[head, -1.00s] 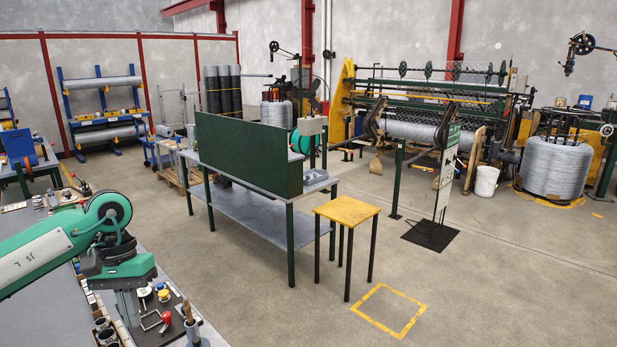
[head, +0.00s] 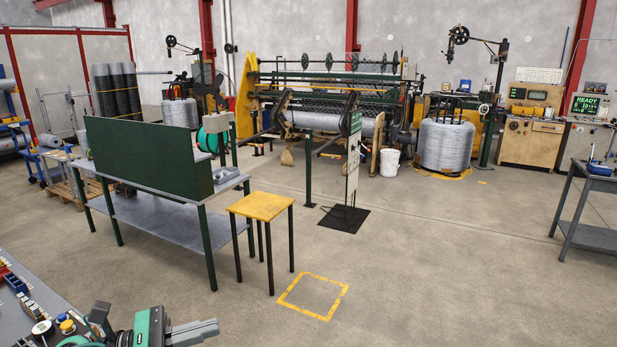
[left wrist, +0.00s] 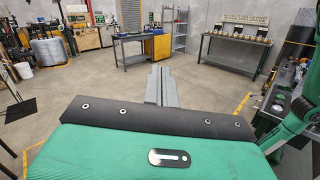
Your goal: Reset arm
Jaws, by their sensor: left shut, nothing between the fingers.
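My left gripper (head: 208,328) is at the bottom edge of the head view, level and pointing right, in front of the workbench. In the left wrist view its two grey fingers (left wrist: 161,86) lie together, shut with nothing between them, and point out over open floor. The green and black gripper body fills the bottom of that view. My right gripper does not show in either view.
The grey workbench (head: 60,328) with small parts and tools is at the lower left. A yellow-topped stool (head: 262,206) stands beside a long table with a dark green panel (head: 140,155). A yellow floor square (head: 312,277) is empty. Open concrete floor lies to the right.

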